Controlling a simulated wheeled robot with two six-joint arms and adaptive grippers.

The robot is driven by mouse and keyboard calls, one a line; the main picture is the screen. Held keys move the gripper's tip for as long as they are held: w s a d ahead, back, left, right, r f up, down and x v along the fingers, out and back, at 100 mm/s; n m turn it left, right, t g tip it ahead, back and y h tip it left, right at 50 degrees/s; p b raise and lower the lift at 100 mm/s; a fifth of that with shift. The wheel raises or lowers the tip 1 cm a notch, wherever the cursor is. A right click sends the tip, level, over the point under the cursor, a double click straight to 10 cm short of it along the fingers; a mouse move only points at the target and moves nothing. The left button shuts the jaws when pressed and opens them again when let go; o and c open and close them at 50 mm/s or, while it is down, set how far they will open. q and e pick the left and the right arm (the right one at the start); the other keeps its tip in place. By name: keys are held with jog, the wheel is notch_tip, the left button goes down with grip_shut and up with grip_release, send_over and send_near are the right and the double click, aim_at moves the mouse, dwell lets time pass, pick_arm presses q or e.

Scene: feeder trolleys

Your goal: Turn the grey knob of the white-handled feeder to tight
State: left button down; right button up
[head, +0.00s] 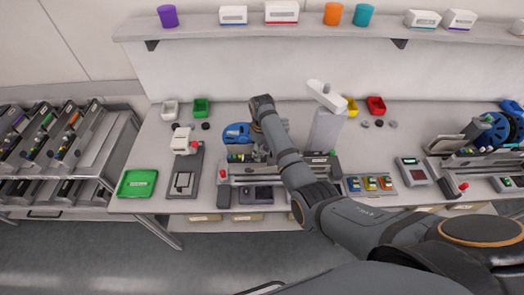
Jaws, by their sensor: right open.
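A feeder (237,167) lies in the fixture at the middle of the bench, beside a blue reel (236,132). My right arm crosses in front of it, so its handle colour and a grey knob cannot be made out. My right gripper (262,143) is over the back of this feeder, below the bent wrist. Its fingers are mostly hidden by the arm, and I see nothing held in it; whether it touches the feeder cannot be told. My left gripper is not in view.
A white post-like device (326,128) stands close right of my arm. A green tray (137,183) lies at the bench's left end. A trolley (98,160) with several feeders stands left. A second blue reel (496,131) is at right. A shelf (210,29) runs above.

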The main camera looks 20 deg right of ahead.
aim_at(262, 152)
jog(key=shift+r, duration=0.15)
notch_tip(262, 152, up, 12)
dwell(0.3)
jog(key=shift+f, duration=0.2)
